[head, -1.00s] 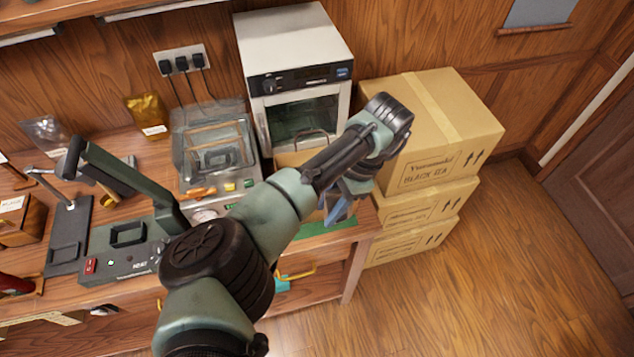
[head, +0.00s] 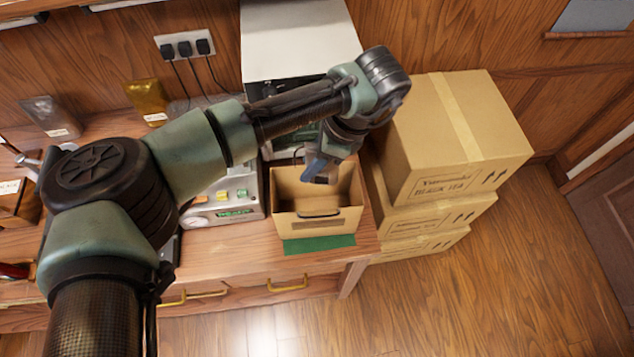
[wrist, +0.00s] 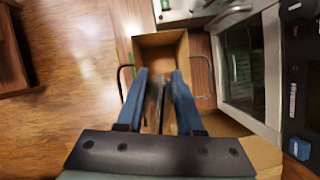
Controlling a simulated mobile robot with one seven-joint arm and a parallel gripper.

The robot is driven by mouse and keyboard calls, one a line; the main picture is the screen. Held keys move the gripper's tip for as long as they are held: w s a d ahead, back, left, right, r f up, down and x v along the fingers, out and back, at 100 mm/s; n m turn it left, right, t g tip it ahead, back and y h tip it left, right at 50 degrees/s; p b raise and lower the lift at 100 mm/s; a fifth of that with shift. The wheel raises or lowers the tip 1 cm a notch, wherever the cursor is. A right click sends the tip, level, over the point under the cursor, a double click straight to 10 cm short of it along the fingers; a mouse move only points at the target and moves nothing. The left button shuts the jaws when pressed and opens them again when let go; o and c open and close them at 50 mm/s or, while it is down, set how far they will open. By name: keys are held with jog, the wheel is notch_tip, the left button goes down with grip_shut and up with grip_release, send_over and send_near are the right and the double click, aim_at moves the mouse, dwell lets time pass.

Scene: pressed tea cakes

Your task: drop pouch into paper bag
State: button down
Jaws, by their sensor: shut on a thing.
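The paper bag (head: 318,224) is an open-topped brown box-like bag with a dark handle, standing on a green mat at the right end of the counter. My gripper (head: 318,176) is above its opening, pointing down. In the wrist view my gripper's blue fingers (wrist: 160,78) are shut on a narrow greyish-brown pouch (wrist: 154,100), seen almost edge-on. The bag's open interior and rim (wrist: 160,40) show beyond the fingertips. In the head view the pouch is mostly hidden by the fingers, and I cannot tell how deep it hangs.
A white oven-like cabinet (head: 300,40) stands right behind the bag. Stacked cardboard cartons (head: 440,150) stand close to its right. A sealing machine (head: 225,205) is at its left. A silver pouch (head: 50,117) and a gold pouch (head: 147,100) stand by the wall.

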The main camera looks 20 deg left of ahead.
notch_tip(320, 180, down, 5)
jog(key=b, duration=0.4)
jog(key=shift+f+b, duration=0.1)
jog(key=shift+b, duration=0.2)
jog(key=shift+c, duration=2.3)
grip_release()
jog(key=b+v, duration=0.2)
jog(key=v, duration=1.1)
jog(key=shift+a, duration=0.1)
